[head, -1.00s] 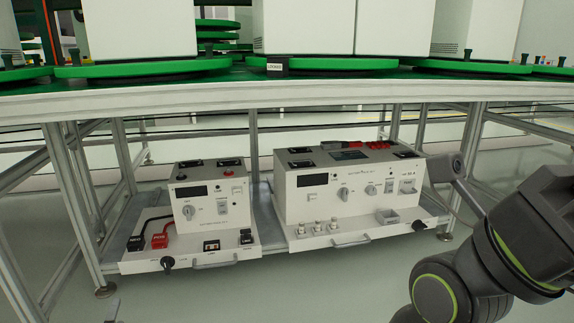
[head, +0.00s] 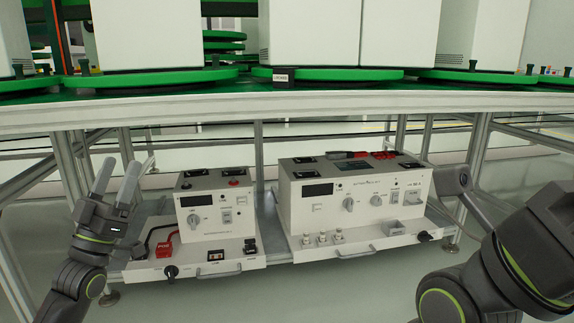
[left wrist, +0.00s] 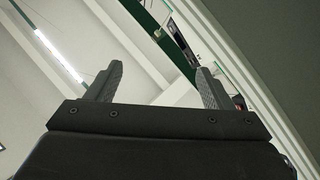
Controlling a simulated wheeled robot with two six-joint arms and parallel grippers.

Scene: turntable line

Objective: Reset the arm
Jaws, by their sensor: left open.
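My left gripper (head: 118,178) is in the head view at the left, in front of the lower shelf and below the table's front edge. Its fingers point up and are apart, with nothing between them. In the left wrist view both fingers (left wrist: 158,85) show spread and empty against the ceiling and a pale edge. My right arm (head: 500,260) shows at the right of the head view. Its gripper is not clearly visible.
A white table edge (head: 300,120) spans the view, with green turntables (head: 325,74) and white boxes (head: 310,35) above. On the shelf below stand two white instruments, a smaller one (head: 215,225) and a larger one (head: 350,210). Metal legs (head: 480,150) frame the shelf.

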